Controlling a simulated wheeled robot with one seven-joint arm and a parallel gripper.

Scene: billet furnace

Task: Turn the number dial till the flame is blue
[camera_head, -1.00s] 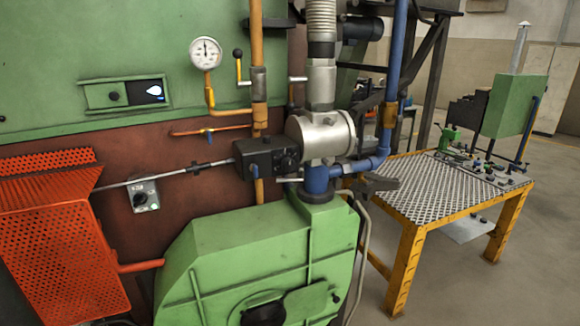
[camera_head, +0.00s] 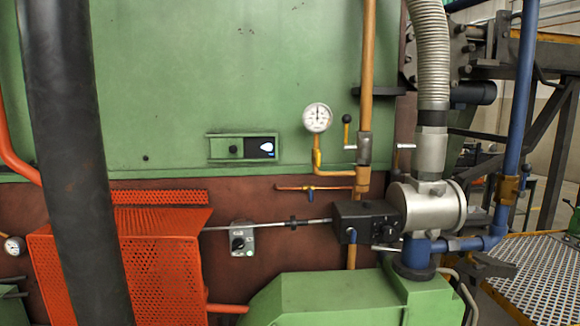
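A dark control box (camera_head: 365,222) sits on the burner pipework right of centre. It carries a round black dial (camera_head: 388,230) on its front; any numbers are too small to read. A small sight window (camera_head: 262,148) in the green furnace wall shows a pale, whitish-blue flame shape on black. A grey switch box (camera_head: 243,239) with a black knob and a small green spot is on the red-brown wall, left of the control box. My gripper is not in view, and nothing is seen touching the dial.
An orange mesh guard (camera_head: 160,270) stands at left, partly behind a thick dark upright column (camera_head: 68,150). A pressure gauge (camera_head: 317,118) and yellow pipe (camera_head: 367,80) are above the control box. A silver burner body (camera_head: 430,207) adjoins it. A grated table (camera_head: 545,270) is at right.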

